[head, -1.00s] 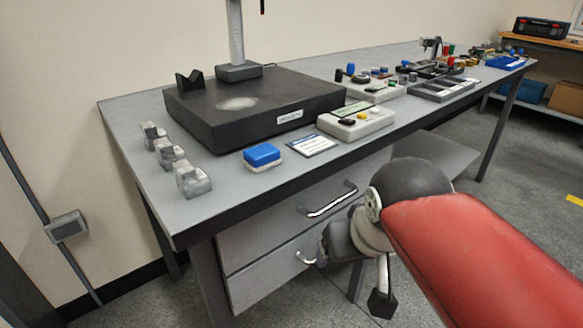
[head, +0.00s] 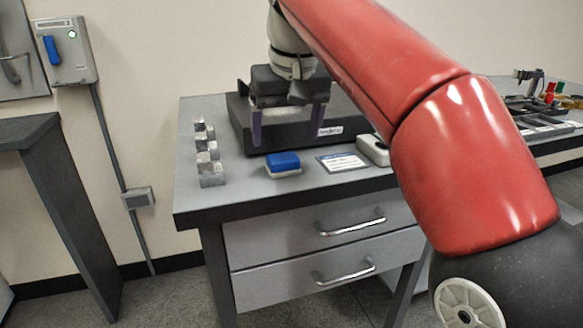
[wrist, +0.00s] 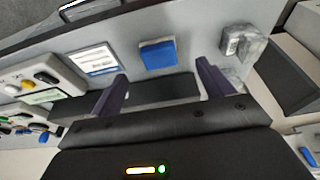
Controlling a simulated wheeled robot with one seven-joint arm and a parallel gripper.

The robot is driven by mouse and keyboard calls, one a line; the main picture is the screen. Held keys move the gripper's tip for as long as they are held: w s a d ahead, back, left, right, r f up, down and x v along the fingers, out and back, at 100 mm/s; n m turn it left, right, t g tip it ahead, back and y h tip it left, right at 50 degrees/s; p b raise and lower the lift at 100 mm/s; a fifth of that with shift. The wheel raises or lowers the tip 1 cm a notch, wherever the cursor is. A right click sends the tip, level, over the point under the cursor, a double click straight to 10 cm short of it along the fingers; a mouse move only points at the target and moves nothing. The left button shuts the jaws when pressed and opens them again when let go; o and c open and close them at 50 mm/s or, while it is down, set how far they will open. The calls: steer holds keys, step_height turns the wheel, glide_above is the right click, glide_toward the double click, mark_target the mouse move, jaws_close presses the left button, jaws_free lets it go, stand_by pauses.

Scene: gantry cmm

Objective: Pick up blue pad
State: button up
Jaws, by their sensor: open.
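The blue pad (head: 283,161) has a blue top on a whitish base and lies on the grey bench top near its front edge, in front of the black plate. It also shows in the wrist view (wrist: 158,54), beyond and between my fingertips. My gripper (head: 286,137) is open and empty, its two purple fingers pointing down over the black plate, above and behind the pad. In the wrist view the fingers (wrist: 160,78) stand wide apart and do not touch the pad.
Several metal blocks (head: 208,154) stand left of the pad. A white-and-blue card (head: 342,162) and a control box (head: 374,149) lie to its right. The black plate (head: 346,126) is behind it. Drawers (head: 318,235) with handles are below the bench top. Bare bench top lies left of the metal blocks.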

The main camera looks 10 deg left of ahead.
mark_target(284, 157)
steer(key=x, duration=0.2)
steer(key=b+x, duration=0.1)
steer(key=x, duration=0.1)
steer(key=b+x, duration=0.1)
steer(key=x, duration=0.2)
steer(key=shift+w+r, duration=0.1)
steer(key=shift+w, duration=0.15)
steer(key=shift+r, duration=0.1)
steer(key=c, duration=1.1)
steer(key=shift+c, duration=0.2)
steer(key=shift+r, duration=0.1)
